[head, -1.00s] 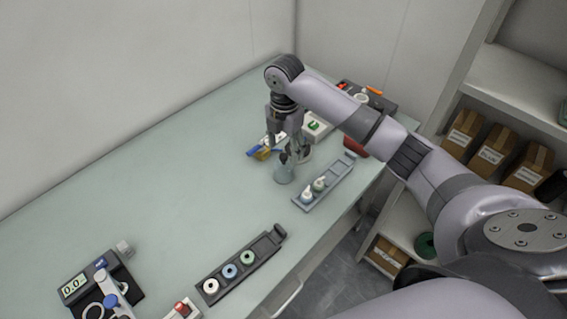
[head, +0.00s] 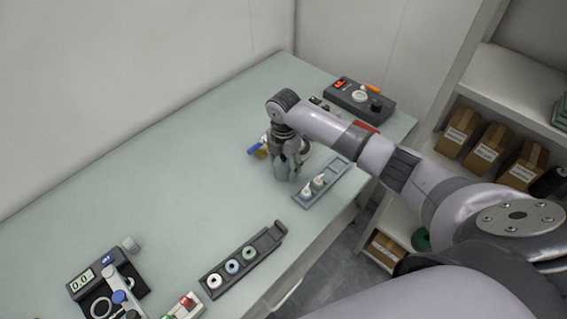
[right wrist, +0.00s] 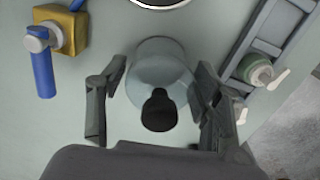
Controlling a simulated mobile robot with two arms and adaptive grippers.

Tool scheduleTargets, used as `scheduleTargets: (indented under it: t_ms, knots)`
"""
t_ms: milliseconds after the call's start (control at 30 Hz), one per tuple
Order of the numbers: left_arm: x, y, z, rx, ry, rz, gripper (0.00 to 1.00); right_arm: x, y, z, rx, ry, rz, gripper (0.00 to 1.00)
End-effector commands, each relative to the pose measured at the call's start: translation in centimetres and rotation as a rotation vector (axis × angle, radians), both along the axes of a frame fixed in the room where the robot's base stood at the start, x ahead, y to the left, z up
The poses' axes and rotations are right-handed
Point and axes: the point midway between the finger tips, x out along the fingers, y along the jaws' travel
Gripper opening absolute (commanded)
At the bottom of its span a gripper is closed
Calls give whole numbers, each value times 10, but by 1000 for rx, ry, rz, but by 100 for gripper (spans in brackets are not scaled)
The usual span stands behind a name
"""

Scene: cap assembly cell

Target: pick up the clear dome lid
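The clear dome lid (head: 281,172) stands on the pale green table, partly hidden by my right gripper in the head view. In the right wrist view the dome (right wrist: 160,66) is see-through and greyish, with a black knob (right wrist: 158,112) on it. My right gripper (head: 288,170) points down over the lid. In the right wrist view its fingers (right wrist: 157,88) are spread, one on each side of the lid, and look apart from it. My left gripper is not in view.
Close right of the lid is a grey-blue tray (head: 336,179) with small bottles. A blue-handled tool (right wrist: 42,68) and a yellow block (right wrist: 68,32) lie to the left. A dark rack (head: 210,290) with rings is nearer.

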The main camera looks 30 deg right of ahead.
Motion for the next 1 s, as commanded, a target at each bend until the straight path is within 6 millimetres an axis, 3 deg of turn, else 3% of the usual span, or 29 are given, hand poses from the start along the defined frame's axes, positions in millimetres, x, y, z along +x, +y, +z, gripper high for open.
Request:
scheduleTargets:
  t_ms: [533, 833, 1000]
  knots:
    - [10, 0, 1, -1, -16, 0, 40, 0, 0, 1, 0, 0, -1, 21]
    - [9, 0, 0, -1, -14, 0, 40, 1, 0, 3, 0, -1, -1, 21]
    - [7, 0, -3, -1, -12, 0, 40, 1, 0, 16, 1, -3, -1, 21]
